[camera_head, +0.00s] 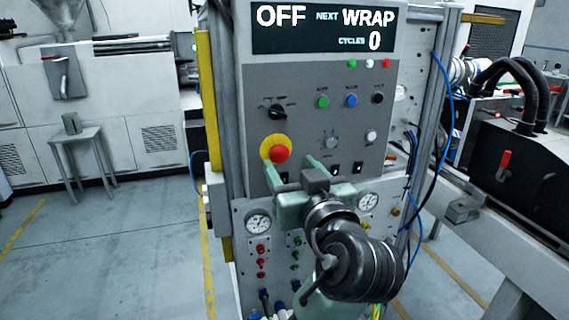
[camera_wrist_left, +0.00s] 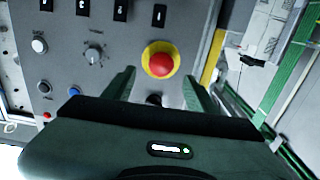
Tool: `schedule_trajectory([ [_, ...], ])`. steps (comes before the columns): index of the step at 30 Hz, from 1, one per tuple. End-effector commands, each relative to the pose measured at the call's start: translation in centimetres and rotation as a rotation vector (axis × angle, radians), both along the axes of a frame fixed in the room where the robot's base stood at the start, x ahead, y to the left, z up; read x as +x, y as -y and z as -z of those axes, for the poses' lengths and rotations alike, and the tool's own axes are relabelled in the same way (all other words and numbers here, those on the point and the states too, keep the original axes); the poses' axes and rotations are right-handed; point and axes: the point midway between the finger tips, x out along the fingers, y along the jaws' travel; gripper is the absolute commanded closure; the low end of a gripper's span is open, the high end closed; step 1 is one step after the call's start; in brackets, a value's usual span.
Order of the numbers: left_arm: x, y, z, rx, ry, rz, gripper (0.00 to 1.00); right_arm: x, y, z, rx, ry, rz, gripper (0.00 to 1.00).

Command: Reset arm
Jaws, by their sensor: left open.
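My left gripper (camera_head: 291,174) is in front of the grey control panel (camera_head: 350,80), its two green fingers apart and empty. In the head view its fingertips are just below the red emergency stop button (camera_head: 280,154) with its yellow collar. In the left wrist view the red button (camera_wrist_left: 160,65) shows ahead, between and beyond the open fingers of the gripper (camera_wrist_left: 157,82). I cannot tell whether a finger touches the panel. The display (camera_head: 325,27) reads "OFF", "NEXT WRAP" and "CYCLES 0". My right gripper is not in view.
A black rotary switch (camera_head: 278,111), a green button (camera_head: 322,102) and a blue button (camera_head: 351,100) sit on the panel. Gauges (camera_head: 258,222) are below. A conveyor rail (camera_head: 500,220) runs at right. A small stool (camera_head: 77,142) stands at left, with open floor around it.

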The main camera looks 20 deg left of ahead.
Motion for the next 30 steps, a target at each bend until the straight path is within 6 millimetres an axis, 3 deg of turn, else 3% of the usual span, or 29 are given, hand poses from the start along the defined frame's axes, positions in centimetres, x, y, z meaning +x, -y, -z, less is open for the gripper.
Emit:
schedule_trajectory([
  [5, -1.2, 0.7, 0.1, -0.001, 0.000, -0.001, 0.42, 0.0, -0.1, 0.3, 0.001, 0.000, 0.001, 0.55],
  [14, -1.2, 0.7, 0.1, 0.000, -0.002, -0.001, 0.42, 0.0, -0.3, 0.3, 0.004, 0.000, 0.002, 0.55],
  [17, -1.0, 0.4, 1.5, -0.003, -0.040, 0.008, 0.42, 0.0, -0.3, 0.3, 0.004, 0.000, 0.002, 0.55],
  [20, -0.5, -0.5, 5.7, -0.009, -0.149, 0.039, 0.42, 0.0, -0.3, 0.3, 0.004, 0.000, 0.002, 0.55],
  [23, -0.8, -1.7, 12.4, -0.024, -0.319, 0.096, 0.42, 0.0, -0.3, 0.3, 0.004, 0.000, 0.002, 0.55],
  [26, -2.4, -3.0, 19.9, -0.048, -0.507, 0.168, 0.42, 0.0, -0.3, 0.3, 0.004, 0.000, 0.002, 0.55],
  [30, -7.1, -4.6, 29.5, -0.091, -0.753, 0.279, 0.42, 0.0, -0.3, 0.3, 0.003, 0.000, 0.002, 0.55],
])
